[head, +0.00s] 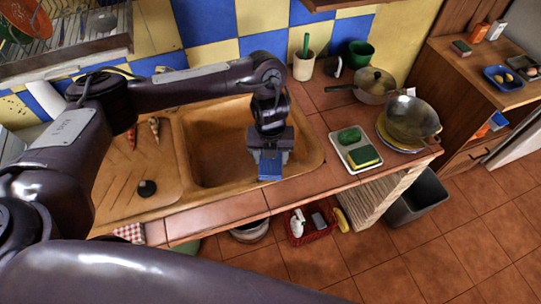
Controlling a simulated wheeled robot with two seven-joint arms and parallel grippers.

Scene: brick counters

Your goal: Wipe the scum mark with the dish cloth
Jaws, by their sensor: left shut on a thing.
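My left gripper (270,152) reaches down over the front right part of the tan sink basin (215,150). It is shut on a small blue cloth (270,170), which I take to be the dish cloth. The cloth is low, near the basin's front edge; I cannot tell whether it touches the surface. I can make out no distinct scum mark; the basin has brownish shading, and the gripper and arm hide part of it. My right gripper is not in view.
Right of the sink, a white tray (341,141) holds a green item and a yellow-green sponge (364,157). A lidded pan (374,82) and a wok (410,118) stand beyond. A black round knob (147,188) is on the drainboard at left.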

